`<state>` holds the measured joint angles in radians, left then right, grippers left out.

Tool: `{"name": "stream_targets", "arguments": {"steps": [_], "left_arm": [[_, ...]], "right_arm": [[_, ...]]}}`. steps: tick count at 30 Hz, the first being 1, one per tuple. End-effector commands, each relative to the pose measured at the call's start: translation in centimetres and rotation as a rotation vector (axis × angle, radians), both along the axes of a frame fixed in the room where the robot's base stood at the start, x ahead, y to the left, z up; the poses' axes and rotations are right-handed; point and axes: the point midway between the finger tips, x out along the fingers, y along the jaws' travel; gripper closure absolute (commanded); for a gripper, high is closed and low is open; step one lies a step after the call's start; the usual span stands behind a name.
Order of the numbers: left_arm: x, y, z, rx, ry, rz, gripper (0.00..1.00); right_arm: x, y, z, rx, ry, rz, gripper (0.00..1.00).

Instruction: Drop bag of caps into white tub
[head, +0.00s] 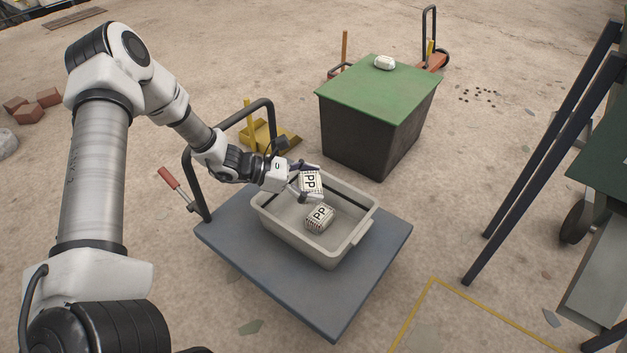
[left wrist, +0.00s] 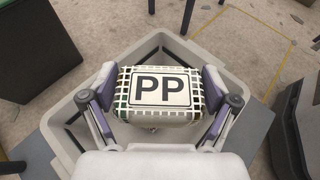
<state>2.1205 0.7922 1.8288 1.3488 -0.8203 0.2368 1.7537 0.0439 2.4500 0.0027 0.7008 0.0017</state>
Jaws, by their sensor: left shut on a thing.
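My left gripper (head: 303,179) is shut on a netted bag of caps marked PP (head: 311,182) and holds it over the white tub (head: 345,254). In the left wrist view the held bag (left wrist: 160,90) sits between both purple finger pads, its label facing the camera. The tub's rim (left wrist: 250,85) shows around and below it. A second bag marked PP (head: 319,219) lies inside the tub, below the held one. My right gripper is not in view.
The tub stands on a grey-blue platform cart (head: 335,318) with a dark handle. Behind it is a dark bin with a green lid (head: 375,85), a white package (head: 385,62) on top. Dark frame legs (head: 540,150) stand at right.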

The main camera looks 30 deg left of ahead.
Motion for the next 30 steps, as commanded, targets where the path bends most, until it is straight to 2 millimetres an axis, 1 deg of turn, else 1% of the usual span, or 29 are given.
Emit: {"name": "stream_targets", "arguments": {"steps": [1,2,9,10,11,23,26,30], "left_arm": [[0.0,0.0,-0.8,0.0,0.0,0.0,0.48],[0.0,0.0,-0.9,0.001,-0.001,0.0,0.48],[0.0,0.0,-0.8,0.001,-0.001,0.0,0.48],[0.0,0.0,-0.8,0.001,-0.001,0.0,0.1],[0.0,0.0,-0.8,0.001,-0.001,0.0,0.0],[-0.1,0.2,-0.6,-0.001,-0.001,0.001,0.0],[-0.7,1.0,-0.2,-0.002,-0.002,0.003,0.0],[-2.1,2.9,0.9,-0.006,-0.006,0.005,0.0]], "right_arm": [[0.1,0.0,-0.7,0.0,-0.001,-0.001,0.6],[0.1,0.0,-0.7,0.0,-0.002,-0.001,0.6],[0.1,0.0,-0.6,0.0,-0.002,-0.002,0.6],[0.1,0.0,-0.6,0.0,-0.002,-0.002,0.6],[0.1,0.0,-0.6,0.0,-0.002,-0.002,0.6],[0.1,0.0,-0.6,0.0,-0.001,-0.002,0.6],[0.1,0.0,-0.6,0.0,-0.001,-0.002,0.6],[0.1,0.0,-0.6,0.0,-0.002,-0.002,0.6]]}}
